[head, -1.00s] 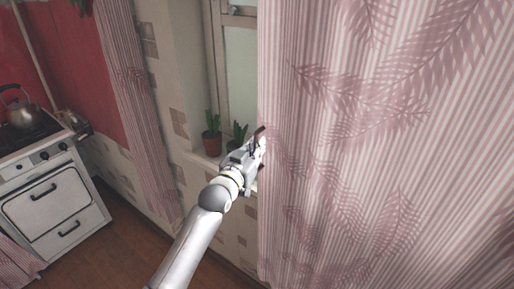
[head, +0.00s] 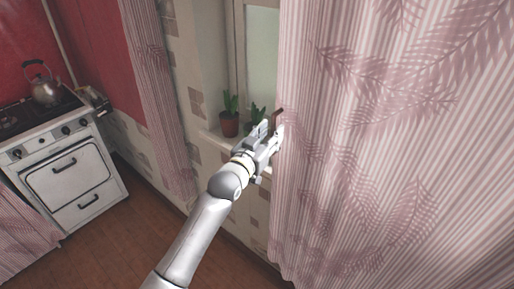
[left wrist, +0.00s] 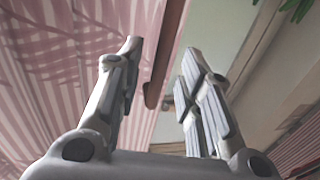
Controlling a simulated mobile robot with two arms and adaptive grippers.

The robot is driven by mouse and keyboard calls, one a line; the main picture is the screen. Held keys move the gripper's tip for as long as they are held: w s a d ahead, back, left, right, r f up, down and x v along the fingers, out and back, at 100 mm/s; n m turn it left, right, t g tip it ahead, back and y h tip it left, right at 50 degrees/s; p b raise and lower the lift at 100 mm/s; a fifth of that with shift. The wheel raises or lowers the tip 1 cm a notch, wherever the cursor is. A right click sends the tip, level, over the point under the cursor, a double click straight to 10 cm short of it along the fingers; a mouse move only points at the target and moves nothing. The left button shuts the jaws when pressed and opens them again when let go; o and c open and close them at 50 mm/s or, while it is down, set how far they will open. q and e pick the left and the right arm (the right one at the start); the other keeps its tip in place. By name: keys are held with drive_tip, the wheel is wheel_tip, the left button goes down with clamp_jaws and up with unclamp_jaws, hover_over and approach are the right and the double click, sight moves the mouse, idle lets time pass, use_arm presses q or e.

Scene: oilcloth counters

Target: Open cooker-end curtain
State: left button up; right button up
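A wide pink-striped curtain with leaf prints (head: 400,150) fills the right of the head view, its left edge hanging over the window. A narrower matching curtain (head: 157,95) hangs bunched nearer the cooker. A dark brown bar (head: 277,120) shows at the wide curtain's left edge. My left gripper (head: 272,135) is at that edge, level with the window sill. In the left wrist view its fingers (left wrist: 160,75) are apart, with the brown bar (left wrist: 165,60) between or just beyond them; I cannot tell whether they touch it. My right gripper is not in view.
A white cooker (head: 68,170) with a kettle (head: 45,88) stands at the left. Potted plants (head: 229,122) stand on the sill (head: 215,143) close behind my left gripper. The wooden floor (head: 130,240) between cooker and wide curtain is clear.

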use_arm(q)
drive_tip(key=v, duration=0.9)
drive_tip(key=shift+s+a, duration=0.15)
drive_tip(key=shift+s, duration=0.15)
